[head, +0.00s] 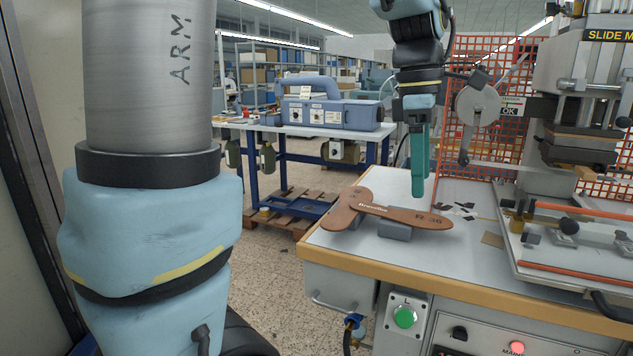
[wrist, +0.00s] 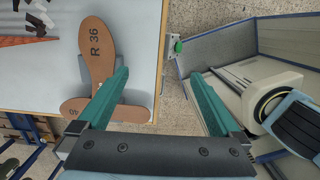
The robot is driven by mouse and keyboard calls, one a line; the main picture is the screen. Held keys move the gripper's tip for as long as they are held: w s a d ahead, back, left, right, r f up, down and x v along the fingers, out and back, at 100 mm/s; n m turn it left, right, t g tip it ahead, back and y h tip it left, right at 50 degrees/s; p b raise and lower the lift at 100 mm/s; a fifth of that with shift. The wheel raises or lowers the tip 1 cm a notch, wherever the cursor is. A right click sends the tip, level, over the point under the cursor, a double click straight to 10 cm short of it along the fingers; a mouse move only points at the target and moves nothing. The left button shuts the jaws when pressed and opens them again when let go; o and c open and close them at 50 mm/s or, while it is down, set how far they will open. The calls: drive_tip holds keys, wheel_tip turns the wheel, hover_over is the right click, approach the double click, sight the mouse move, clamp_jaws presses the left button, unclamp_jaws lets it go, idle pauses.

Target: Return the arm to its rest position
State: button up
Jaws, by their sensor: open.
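My gripper (head: 418,160) hangs pointing down above the workbench (head: 480,262), with its teal fingers over the insoles and apart from them. In the wrist view my gripper (wrist: 162,95) is open, its two teal fingers wide apart with nothing between them but floor and bench edge. A brown insole marked R 36 (head: 405,214) lies on a grey block (head: 394,230) at the bench's left part. It also shows in the wrist view (wrist: 97,62). My large arm link fills the left of the head view.
The stamping machine (head: 565,150) stands at the right with its slide table (head: 575,267). An orange mesh guard (head: 500,58) rises behind the bench. A blue case (head: 335,112) sits on a back table. Floor (head: 275,270) is open left of the bench.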

drive_tip(key=a+f+m+t, duration=0.1)
drive_tip(key=a+f+m, duration=0.6)
drive_tip(key=a+f, duration=0.2)
drive_tip(key=a+f+m+t+y, duration=0.1)
drive_tip(key=a+f+m, duration=0.6)
drive_tip(key=a, duration=0.7)
drive_tip(key=shift+w+a+f, duration=0.3)
drive_tip(key=shift+w+f, duration=0.1)
drive_tip(key=shift+f, duration=0.55)
